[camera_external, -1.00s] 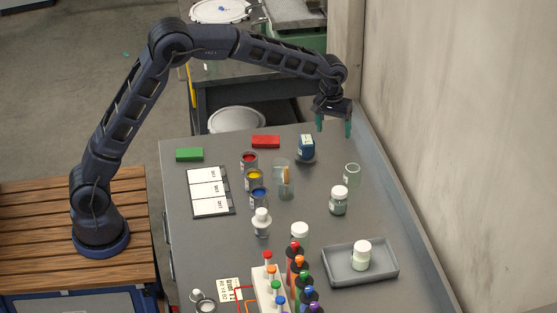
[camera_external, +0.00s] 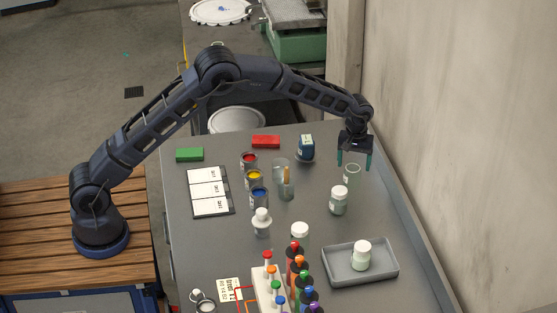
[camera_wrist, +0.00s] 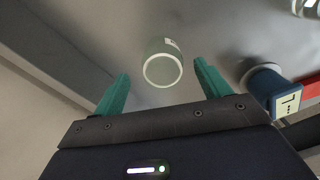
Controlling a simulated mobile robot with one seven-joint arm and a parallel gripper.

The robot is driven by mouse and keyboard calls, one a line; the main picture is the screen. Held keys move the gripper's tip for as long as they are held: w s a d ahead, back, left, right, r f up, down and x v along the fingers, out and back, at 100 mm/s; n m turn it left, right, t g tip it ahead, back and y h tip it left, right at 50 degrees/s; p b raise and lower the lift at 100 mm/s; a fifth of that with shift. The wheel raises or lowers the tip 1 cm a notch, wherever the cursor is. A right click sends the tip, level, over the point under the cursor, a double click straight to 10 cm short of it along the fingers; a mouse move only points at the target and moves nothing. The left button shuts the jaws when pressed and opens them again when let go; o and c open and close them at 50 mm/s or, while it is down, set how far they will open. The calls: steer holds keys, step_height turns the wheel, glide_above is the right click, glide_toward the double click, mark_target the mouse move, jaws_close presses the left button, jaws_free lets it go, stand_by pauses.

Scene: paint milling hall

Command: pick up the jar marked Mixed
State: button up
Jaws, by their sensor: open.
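Several jars stand on the grey table, and their label words are too small to read, so I cannot tell which is marked Mixed. My gripper (camera_external: 354,162) is open and empty, pointing down over a pale glass jar (camera_external: 352,175) with a small label near the right edge. In the wrist view this jar (camera_wrist: 163,65) shows ahead, between the two green fingers (camera_wrist: 162,84), not gripped. A white-lidded jar (camera_external: 339,201) stands just in front of it. Another white-lidded jar (camera_external: 300,232) is nearer the front, and one (camera_external: 361,256) stands in a grey tray.
A dark blue labelled container (camera_external: 306,147) stands left of my gripper; it also shows in the wrist view (camera_wrist: 275,92). Paint cans (camera_external: 254,179), a glass with a stick (camera_external: 287,188) and dropper bottles (camera_external: 296,262) fill the middle. The wall (camera_external: 440,130) is close on the right.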

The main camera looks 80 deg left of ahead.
mark_target(348, 175)
steer(key=shift+a+f, duration=0.15)
steer(key=shift+f, duration=1.55)
steer(key=shift+a+f, duration=0.15)
steer(key=shift+f, duration=1.5)
steer(key=c, duration=1)
